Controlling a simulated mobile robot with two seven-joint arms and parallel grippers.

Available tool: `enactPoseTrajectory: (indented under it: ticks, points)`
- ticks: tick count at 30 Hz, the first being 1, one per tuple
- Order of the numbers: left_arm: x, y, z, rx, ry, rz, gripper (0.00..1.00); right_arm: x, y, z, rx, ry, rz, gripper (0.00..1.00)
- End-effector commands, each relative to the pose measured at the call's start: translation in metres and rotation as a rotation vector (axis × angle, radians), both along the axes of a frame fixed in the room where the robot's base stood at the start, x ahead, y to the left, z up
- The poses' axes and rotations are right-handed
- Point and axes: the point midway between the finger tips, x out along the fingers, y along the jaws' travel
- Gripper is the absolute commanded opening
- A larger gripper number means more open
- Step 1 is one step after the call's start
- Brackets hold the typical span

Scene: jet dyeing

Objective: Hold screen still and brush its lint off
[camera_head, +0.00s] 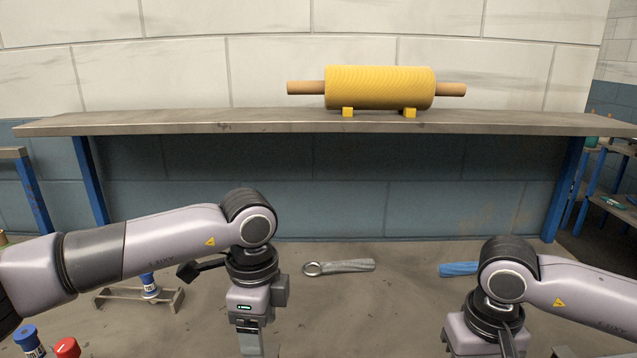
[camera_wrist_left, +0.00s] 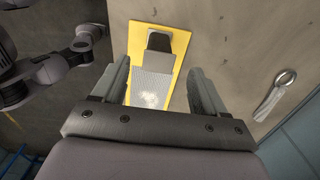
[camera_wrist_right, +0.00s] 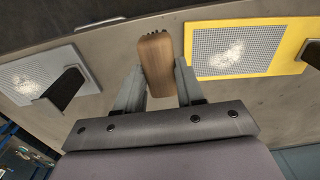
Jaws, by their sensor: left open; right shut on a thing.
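A grey mesh screen (camera_wrist_left: 153,88) with pale lint and a dark upright tab (camera_wrist_left: 159,42) lies on a yellow plate (camera_wrist_left: 183,40) in the left wrist view. My left gripper (camera_wrist_left: 158,80) is open above it, fingers to either side, apart from the tab. The yellow plate and linty screen (camera_wrist_right: 232,50) also show in the right wrist view. My right gripper (camera_wrist_right: 160,82) is shut on a wooden-backed brush (camera_wrist_right: 155,62) with dark bristles, left of the yellow plate. A second linty screen (camera_wrist_right: 28,78) with a dark tab lies further left. Both screens are hidden in the head view.
A ring spanner (camera_head: 340,267) and a blue object (camera_head: 458,269) lie at the back of the worktop. A yellow roller (camera_head: 380,87) rests on the shelf behind.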

Motion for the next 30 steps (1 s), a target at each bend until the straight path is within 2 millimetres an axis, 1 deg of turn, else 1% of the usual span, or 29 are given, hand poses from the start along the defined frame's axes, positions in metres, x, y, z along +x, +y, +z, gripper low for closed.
enactPoseTrajectory:
  ticks: [1, 5, 15, 21, 25, 30]
  points:
    - [0.000, 0.000, -0.008, 0.000, 0.001, 0.000, 0.72, 0.000, 0.000, -0.005, 0.000, 0.000, 0.000, 0.13]
    - [0.000, 0.000, -0.025, -0.002, 0.001, -0.001, 0.72, 0.000, 0.000, -0.015, 0.000, 0.000, 0.000, 0.13]
    - [-0.001, -0.001, -0.076, -0.002, 0.002, -0.003, 0.72, 0.000, 0.000, -0.046, 0.000, 0.000, 0.000, 0.13]
    - [-0.001, -0.001, -0.102, -0.003, 0.001, -0.004, 0.72, 0.000, 0.000, -0.062, 0.000, -0.001, 0.000, 0.13]
    - [-0.001, -0.001, -0.111, -0.002, 0.001, -0.004, 0.72, 0.000, 0.000, -0.066, 0.000, -0.001, 0.000, 0.13]
    - [-0.001, -0.001, -0.112, -0.003, 0.000, -0.004, 0.72, 0.000, 0.000, -0.066, 0.000, -0.001, 0.000, 0.13]
